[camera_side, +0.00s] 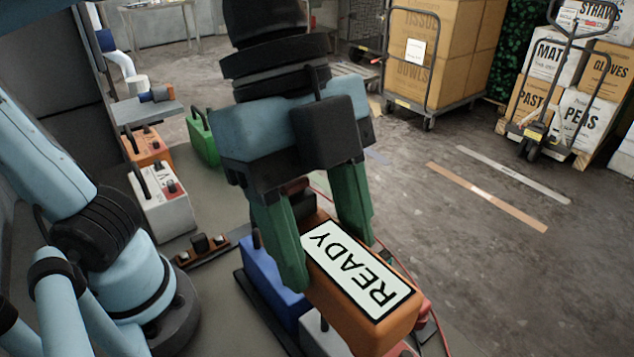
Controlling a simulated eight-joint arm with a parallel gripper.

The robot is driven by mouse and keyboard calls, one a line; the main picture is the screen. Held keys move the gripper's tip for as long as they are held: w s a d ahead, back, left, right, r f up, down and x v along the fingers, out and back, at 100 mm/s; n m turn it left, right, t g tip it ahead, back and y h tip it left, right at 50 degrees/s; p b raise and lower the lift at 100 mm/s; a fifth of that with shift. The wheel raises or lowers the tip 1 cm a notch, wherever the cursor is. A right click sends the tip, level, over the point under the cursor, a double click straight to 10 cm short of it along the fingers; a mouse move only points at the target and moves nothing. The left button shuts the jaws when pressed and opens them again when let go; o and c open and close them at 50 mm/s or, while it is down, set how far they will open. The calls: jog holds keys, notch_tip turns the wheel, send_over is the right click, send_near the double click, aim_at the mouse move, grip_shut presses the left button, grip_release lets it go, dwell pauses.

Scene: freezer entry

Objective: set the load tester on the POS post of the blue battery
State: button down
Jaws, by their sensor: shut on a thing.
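An orange box with a white READY label (385,300), which looks like the load tester, is held between the green fingers of my gripper (328,250). My gripper is shut on it from above. The blue battery (268,272) stands in a dark tray below and to the left of the tester, partly covered by the tester and a finger. Its posts and any POS mark are hidden, so I cannot tell whether the tester touches a post.
A white-grey block (322,338) and a red one (424,308) stand close around the tester. A dark strip with terminals (203,248), a white unit (163,200), an orange unit (147,147) and a green case (203,138) lie left. Red cable runs right.

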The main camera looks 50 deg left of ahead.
jog(key=w+a+f, duration=0.3)
jog(key=a, duration=0.5)
jog(key=w+a+f, duration=0.3)
jog(key=w+a, duration=0.1)
jog(key=a, duration=0.4)
jog(key=shift+w+a, duration=0.2)
jog(key=shift+f, duration=0.1)
jog(key=shift+f, duration=2)
jog(key=shift+f, duration=1.4)
jog(key=shift+c, duration=1.4)
grip_release()
